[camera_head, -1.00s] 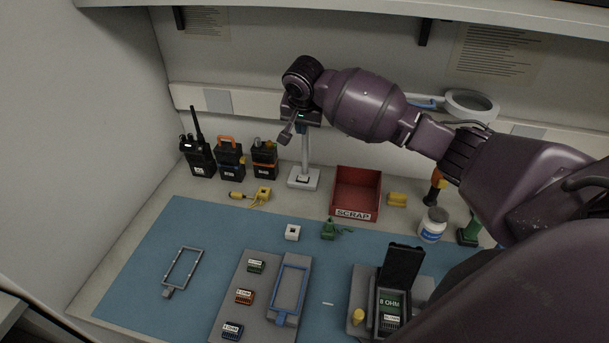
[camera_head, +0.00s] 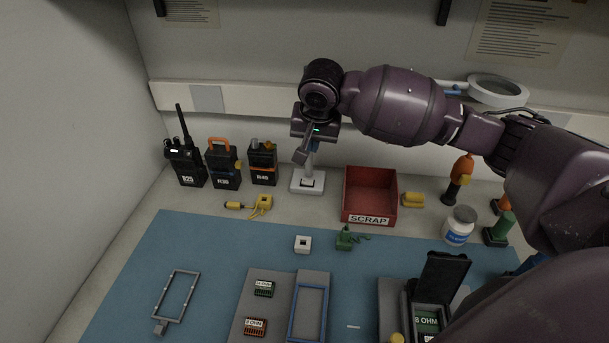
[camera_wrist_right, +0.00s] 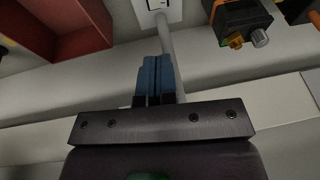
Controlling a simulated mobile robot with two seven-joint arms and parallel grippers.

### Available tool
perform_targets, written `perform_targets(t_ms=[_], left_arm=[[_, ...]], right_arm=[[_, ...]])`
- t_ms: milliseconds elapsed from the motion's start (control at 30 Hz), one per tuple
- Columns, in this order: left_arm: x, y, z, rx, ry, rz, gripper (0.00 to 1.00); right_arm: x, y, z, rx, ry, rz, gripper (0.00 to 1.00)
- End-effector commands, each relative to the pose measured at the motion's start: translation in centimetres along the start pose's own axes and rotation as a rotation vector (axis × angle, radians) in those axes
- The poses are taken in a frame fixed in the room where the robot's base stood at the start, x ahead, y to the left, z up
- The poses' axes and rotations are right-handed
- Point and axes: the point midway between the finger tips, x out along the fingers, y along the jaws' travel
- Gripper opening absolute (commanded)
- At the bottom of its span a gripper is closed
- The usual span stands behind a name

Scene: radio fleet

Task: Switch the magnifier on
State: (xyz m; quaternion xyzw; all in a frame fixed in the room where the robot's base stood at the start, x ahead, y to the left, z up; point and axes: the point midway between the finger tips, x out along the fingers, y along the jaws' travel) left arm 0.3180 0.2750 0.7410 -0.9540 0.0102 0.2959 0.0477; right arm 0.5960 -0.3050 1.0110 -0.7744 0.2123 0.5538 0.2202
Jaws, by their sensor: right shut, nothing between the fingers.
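The magnifier has a white ring lens (camera_head: 497,90) at the upper right, partly behind my right arm. A pale post rises from a white base (camera_head: 308,182) on the bench, and my arm hides how post and lens connect. My right gripper (camera_head: 314,147) is above the base by the post. Its blue fingers (camera_wrist_right: 155,62) are shut and empty, close to the post in the picture; contact cannot be told. My left gripper is not in view.
Radios (camera_head: 187,162) stand left of the base, with a yellow connector (camera_head: 263,203) before them. A red scrap bin (camera_head: 369,218) stands close on the right. The blue mat (camera_head: 200,250) in front holds a frame, small parts and trays. A white bottle (camera_head: 460,226) stands farther right.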

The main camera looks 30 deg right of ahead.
Motion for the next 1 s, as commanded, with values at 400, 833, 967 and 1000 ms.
perform_targets(t_ms=[400, 833, 967, 1000], left_arm=[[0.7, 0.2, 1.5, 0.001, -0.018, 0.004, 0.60], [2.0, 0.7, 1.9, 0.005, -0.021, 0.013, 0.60], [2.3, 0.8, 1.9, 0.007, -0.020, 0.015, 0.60], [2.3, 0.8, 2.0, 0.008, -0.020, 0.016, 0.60]], right_arm=[[5.2, 0.1, 0.2, 0.001, -0.006, 0.005, 0.00], [12.2, -0.3, 0.6, -0.001, -0.004, 0.003, 0.00], [13.3, -0.6, 1.0, -0.001, -0.003, 0.004, 0.00], [13.5, -0.6, 1.0, -0.001, -0.003, 0.003, 0.00]])
